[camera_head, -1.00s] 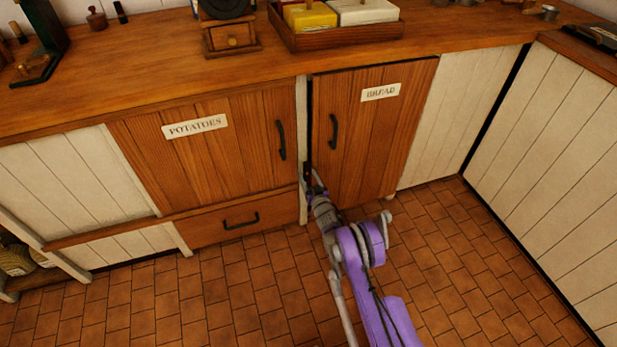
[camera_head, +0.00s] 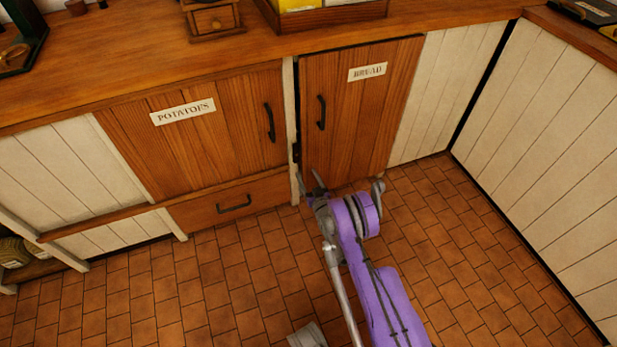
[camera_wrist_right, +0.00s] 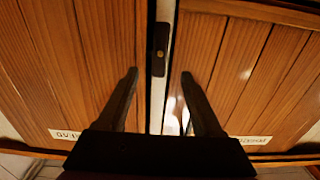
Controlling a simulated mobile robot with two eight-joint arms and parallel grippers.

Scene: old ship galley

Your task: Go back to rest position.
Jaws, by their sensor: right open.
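My right gripper (camera_head: 310,184) is open and empty, low in front of the white post between the two cupboard doors. The BREAD door (camera_head: 352,125) is wooden with a dark upright handle (camera_head: 321,112); a thin dark gap shows along its left edge. The POTATOES door (camera_head: 200,140) to its left looks shut. In the right wrist view, my right gripper (camera_wrist_right: 159,78) has its two dark fingers apart, with the white post (camera_wrist_right: 158,100) and a dark metal fitting (camera_wrist_right: 160,42) between and beyond them. My left gripper is not in view.
A wooden counter (camera_head: 130,62) runs above the doors, with a small drawer box (camera_head: 213,20) and a tray (camera_head: 335,16) on it. A drawer (camera_head: 225,203) is below the POTATOES door. White panelling (camera_head: 545,150) closes the right side.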

